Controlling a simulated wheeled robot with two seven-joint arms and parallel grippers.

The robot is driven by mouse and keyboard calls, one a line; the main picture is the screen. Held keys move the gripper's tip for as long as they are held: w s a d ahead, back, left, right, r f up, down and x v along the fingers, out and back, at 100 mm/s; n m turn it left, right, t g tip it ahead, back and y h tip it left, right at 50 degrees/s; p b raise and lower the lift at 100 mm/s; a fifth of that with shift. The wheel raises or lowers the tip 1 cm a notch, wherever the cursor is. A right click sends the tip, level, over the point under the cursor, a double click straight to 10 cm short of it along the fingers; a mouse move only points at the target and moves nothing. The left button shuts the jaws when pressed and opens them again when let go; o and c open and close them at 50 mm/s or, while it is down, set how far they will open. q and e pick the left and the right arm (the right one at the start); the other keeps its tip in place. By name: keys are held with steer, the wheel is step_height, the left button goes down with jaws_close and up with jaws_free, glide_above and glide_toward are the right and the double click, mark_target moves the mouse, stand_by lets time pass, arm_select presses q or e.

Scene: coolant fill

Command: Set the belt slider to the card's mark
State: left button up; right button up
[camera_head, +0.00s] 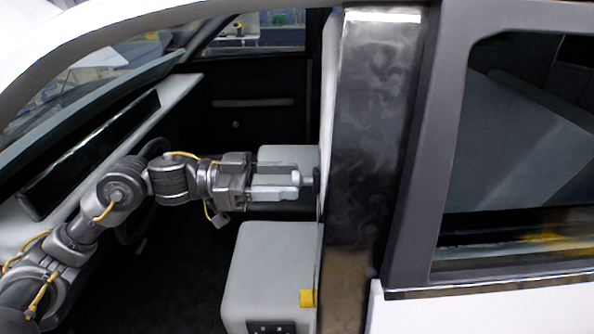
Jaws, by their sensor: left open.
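My left gripper (293,180) reaches in from the left through the car's front door opening. Its jaws are open and point right at the inner edge of the door pillar (372,150). A small dark piece (317,180) at that edge, just beyond the fingertips, may be the belt slider; it is too small to be sure. I cannot tell whether the fingers touch it. A small yellow piece (306,298) sits low by the seat's right edge; I cannot tell whether it is the card. No mark can be read. My right gripper is not in view.
A light grey front seat (270,270) stands below the gripper, with another seat part behind it. The dashboard (95,150) and a dark steering wheel lie to the left, close to my arm. The rear door window (520,150) is right of the pillar.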

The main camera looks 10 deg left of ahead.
arm_select(q)
steer(key=shift+w+d, duration=0.25)
steer(key=shift+d, duration=1)
steer(key=shift+c, duration=0.4)
jaws_close()
steer(key=r+p, duration=0.2)
steer(key=w+r+p, duration=0.1)
steer(key=r+p, duration=0.1)
steer(key=shift+w+a+r+p, duration=0.15)
steer(key=shift+r+p, duration=0.15)
steer(key=shift+p, duration=0.05)
steer(key=shift+w, duration=0.1)
steer(key=shift+c, duration=0.3)
jaws_free()
steer(key=shift+o, duration=0.7)
steer(key=shift+f, duration=0.1)
